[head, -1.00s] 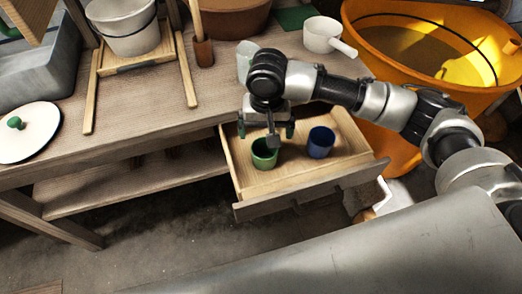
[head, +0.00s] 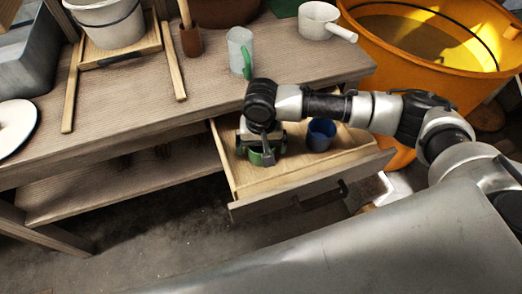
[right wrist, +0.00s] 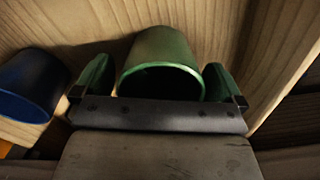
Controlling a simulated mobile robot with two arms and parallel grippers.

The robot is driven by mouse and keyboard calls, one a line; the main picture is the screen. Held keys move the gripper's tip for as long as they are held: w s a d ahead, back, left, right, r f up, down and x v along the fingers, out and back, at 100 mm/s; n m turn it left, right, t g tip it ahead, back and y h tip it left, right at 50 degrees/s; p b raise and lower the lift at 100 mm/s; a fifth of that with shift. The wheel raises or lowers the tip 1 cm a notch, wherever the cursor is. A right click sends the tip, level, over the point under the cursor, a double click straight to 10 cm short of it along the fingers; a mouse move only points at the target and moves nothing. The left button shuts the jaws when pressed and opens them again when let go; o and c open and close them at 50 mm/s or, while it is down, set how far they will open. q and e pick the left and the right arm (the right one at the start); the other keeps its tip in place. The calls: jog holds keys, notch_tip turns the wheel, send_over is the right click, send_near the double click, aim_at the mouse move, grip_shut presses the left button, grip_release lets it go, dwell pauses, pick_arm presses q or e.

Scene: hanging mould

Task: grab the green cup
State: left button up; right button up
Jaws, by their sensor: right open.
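The green cup (head: 257,158) stands in the open drawer (head: 235,184), mostly hidden behind my right gripper in the head view. My right gripper (head: 262,150) is down in the drawer at the cup. In the right wrist view the green cup (right wrist: 163,68) lies between the two green-padded fingers of my right gripper (right wrist: 160,84). The fingers are open, one on each side of the cup, with a small gap at the left finger; contact on the right is hard to tell. My left gripper is not in view.
A blue cup (head: 321,133) stands in the drawer right of the green cup, also close to the gripper in the right wrist view (right wrist: 32,84). An orange tub (head: 375,14) is at the right.

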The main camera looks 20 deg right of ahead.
notch_tip(320, 180, down, 2)
jog(key=shift+c, duration=0.2)
jog(key=shift+r, duration=0.1)
jog(key=c, duration=1)
